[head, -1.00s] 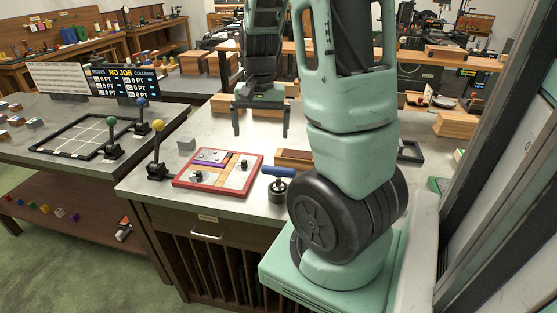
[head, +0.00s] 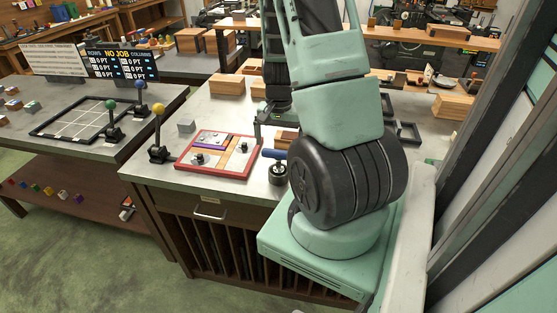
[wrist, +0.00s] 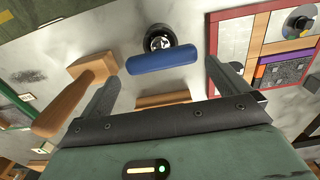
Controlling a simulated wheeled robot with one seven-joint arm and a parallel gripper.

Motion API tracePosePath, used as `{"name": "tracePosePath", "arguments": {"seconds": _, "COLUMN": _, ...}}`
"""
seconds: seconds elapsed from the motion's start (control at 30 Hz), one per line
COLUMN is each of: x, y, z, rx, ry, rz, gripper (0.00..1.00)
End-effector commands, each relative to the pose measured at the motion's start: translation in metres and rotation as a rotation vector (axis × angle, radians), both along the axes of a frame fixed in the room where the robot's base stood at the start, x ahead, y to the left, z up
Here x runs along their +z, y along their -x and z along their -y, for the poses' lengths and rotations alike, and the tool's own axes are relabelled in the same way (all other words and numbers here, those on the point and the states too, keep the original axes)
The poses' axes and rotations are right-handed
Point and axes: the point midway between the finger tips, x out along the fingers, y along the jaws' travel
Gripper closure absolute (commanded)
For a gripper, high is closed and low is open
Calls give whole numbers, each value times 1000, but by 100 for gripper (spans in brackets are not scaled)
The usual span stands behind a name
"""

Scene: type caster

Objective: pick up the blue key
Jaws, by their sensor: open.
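The blue key (head: 273,153) is a blue bar-shaped handle above a round dark base (head: 278,174) on the grey bench, to the right of the red-framed board. In the wrist view the blue key (wrist: 165,63) lies across the picture ahead of my gripper, with its round base (wrist: 158,38) just beyond. My gripper (wrist: 163,74) is open, one finger to each side of the key's line, and nothing is held. In the head view my gripper (head: 272,125) is behind and above the key, partly hidden by my arm. I cannot tell the exact gap.
The red-framed board (head: 218,156) with knobs lies left of the key. A yellow-knobbed lever (head: 158,135) and a grey block (head: 187,126) stand farther left. In the wrist view a wooden mallet (wrist: 85,88) lies left and a wooden block (wrist: 163,99) shows between the fingers.

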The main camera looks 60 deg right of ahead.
Motion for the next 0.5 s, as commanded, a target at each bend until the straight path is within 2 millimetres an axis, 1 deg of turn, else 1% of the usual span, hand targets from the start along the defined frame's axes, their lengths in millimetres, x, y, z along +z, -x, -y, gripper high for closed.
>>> {"name": "tracePosePath", "arguments": {"seconds": 0.13, "x": -10, "y": 1, "z": -1, "rx": -4, "ry": -3, "rz": -3, "gripper": 0}}
{"name": "tracePosePath", "arguments": {"seconds": 0.4, "x": -42, "y": 0, "z": -2, "rx": -3, "ry": -3, "rz": -3, "gripper": 0}}
{"name": "tracePosePath", "arguments": {"seconds": 0.5, "x": -49, "y": -1, "z": -2, "rx": -2, "ry": -2, "rz": -1, "gripper": 0}}
